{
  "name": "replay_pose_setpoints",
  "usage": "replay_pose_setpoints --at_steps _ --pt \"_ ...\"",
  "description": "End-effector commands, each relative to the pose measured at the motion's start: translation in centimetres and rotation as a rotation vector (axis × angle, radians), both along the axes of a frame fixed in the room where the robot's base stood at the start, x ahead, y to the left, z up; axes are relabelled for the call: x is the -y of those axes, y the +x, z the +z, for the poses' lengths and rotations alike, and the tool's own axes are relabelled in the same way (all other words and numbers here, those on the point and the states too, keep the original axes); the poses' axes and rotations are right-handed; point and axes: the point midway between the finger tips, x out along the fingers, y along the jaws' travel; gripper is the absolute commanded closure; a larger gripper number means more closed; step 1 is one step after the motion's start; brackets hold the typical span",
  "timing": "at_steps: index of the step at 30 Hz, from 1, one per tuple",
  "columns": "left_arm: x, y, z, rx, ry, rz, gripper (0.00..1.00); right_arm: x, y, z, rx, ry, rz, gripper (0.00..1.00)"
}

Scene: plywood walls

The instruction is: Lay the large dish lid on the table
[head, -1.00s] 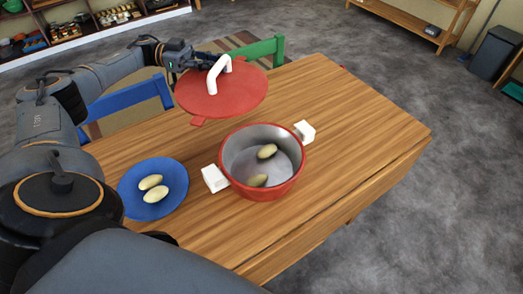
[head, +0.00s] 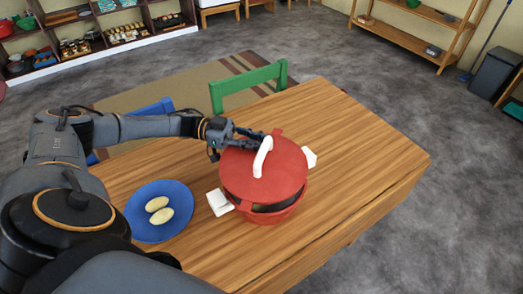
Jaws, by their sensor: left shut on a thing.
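The large dish lid (head: 280,182), red with a white arched handle (head: 262,157), is over the red pot (head: 276,214). A dark gap shows between the lid and the pot's front rim, so the lid does not sit flush there. The lid hides most of the pot's inside. My left gripper (head: 258,141) is at the lid's far left side and is shut on the lid, near the handle's far end; its exact hold is partly hidden. The wooden table (head: 350,150) is under the pot. My right gripper is not in view.
A blue plate (head: 140,222) with two pale oval items (head: 159,210) is left of the pot. A green chair (head: 249,86) and a blue chair (head: 150,110) stand at the table's far side. The table's right part is clear.

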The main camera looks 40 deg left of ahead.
Motion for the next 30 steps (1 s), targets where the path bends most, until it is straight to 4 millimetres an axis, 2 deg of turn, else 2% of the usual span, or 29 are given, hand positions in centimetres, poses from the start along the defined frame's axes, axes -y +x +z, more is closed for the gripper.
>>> replay_pose_setpoints --at_steps 5,7,10,23,24,27,30 --pt "1.2 -0.2 -1.4 -0.002 -0.003 -0.002 1.00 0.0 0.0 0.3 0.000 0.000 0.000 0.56" --pt "1.0 -0.1 -2.7 -0.003 -0.001 0.001 1.00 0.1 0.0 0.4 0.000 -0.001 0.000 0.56" --pt "1.0 -0.2 -3.3 -0.002 -0.002 0.001 1.00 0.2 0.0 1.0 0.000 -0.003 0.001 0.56" --pt "1.0 -0.2 -4.2 0.000 -0.001 0.000 1.00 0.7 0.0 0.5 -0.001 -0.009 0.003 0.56" --pt "0.9 -0.2 -4.2 0.000 0.001 0.001 0.78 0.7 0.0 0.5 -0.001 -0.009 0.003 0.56" --pt "0.9 -0.2 -4.1 -0.001 0.000 0.000 0.59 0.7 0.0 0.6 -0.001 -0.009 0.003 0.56" --pt "0.9 -0.2 -4.1 0.000 0.000 0.000 0.59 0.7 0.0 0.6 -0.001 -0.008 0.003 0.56"
